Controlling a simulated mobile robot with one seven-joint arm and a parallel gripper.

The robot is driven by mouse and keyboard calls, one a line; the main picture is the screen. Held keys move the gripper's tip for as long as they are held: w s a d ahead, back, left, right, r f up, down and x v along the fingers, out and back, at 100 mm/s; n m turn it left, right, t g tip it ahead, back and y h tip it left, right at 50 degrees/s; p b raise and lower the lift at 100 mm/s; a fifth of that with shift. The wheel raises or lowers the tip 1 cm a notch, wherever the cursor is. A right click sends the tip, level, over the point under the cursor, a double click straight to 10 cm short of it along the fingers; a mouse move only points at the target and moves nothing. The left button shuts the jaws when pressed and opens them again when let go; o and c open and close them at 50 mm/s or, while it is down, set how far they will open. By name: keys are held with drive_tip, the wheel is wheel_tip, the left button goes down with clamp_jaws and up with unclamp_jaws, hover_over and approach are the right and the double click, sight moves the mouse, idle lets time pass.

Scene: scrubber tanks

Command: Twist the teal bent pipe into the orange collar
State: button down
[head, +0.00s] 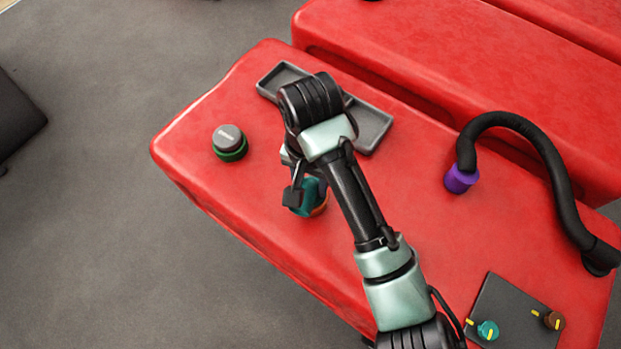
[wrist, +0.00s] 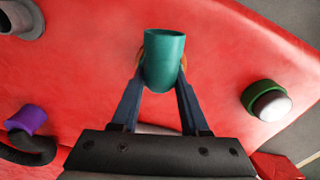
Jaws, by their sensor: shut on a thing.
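The teal bent pipe (wrist: 164,62) is between the two fingers of my gripper (wrist: 162,88) in the wrist view, which are shut on it. In the head view the teal pipe (head: 306,197) shows below my wrist, partly hidden by my arm. The orange collar (head: 319,208) shows as a small orange patch right at the pipe's lower end. In the wrist view thin orange edges (wrist: 184,62) show beside the pipe. The pipe is at the collar, but I cannot tell how far it is seated.
A grey tray (head: 372,128) lies behind my wrist on the red tank top. A green collar with a grey cap (head: 230,143) stands at left. A purple collar (head: 461,179) with a black hose (head: 545,150) stands at right. A dark panel with knobs (head: 507,309) is at front right.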

drive_tip(key=shift+s+a+f+m+p, duration=0.3)
drive_tip(key=shift+a+f+m+p, duration=0.15)
drive_tip(key=shift+p, duration=0.35)
drive_tip(key=shift+w+d+f, duration=0.1)
drive_tip(key=shift+d+f, duration=0.05)
drive_tip(key=shift+f, duration=0.1)
drive_tip(key=shift+r, duration=0.1)
drive_tip(key=shift+c, duration=1.8)
unclamp_jaws()
drive_tip(key=shift+o, duration=0.2)
drive_tip(key=shift+w+d, duration=0.1)
drive_tip(key=shift+d, duration=0.1)
drive_tip(key=shift+o, duration=0.2)
